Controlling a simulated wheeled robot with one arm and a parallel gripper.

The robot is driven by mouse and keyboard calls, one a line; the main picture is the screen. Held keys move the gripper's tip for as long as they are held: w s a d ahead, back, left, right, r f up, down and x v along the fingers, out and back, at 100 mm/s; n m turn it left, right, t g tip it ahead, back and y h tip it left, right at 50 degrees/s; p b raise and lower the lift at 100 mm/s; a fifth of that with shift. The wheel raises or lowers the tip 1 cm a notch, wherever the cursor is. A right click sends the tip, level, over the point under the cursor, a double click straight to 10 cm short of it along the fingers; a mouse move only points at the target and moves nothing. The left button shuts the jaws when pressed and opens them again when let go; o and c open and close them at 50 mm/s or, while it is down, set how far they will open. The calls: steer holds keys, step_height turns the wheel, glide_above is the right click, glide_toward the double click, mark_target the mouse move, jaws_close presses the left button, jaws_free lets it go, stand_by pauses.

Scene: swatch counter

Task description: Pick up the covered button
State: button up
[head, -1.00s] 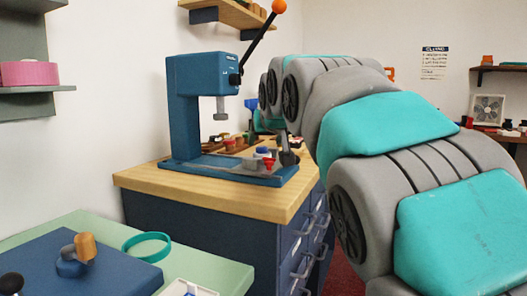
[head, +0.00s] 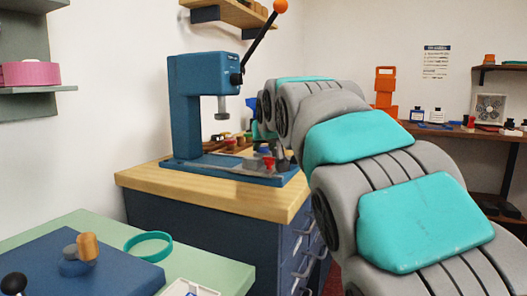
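The blue press (head: 186,115) stands on the wooden top of a dark blue cabinet. On its base plate (head: 215,168) are small pieces: one with a blue top (head: 264,151) and a red one (head: 269,163). I cannot tell which of them, if any, is the covered button. My arm reaches from the lower right toward the press. What seems to be my gripper (head: 283,160) shows as small grey parts at the right end of the base plate, close to the red piece. My arm hides most of it, and its fingers cannot be made out.
The press lever with an orange knob (head: 280,6) rises above my arm. A green table (head: 210,262) at the front left carries a blue board (head: 120,272) and a teal ring (head: 148,246). A wooden shelf with several items is at the back right.

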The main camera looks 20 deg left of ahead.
jaws_close()
steer(key=shift+f, duration=0.1)
steer(key=shift+r, duration=0.2)
stand_by(0.3)
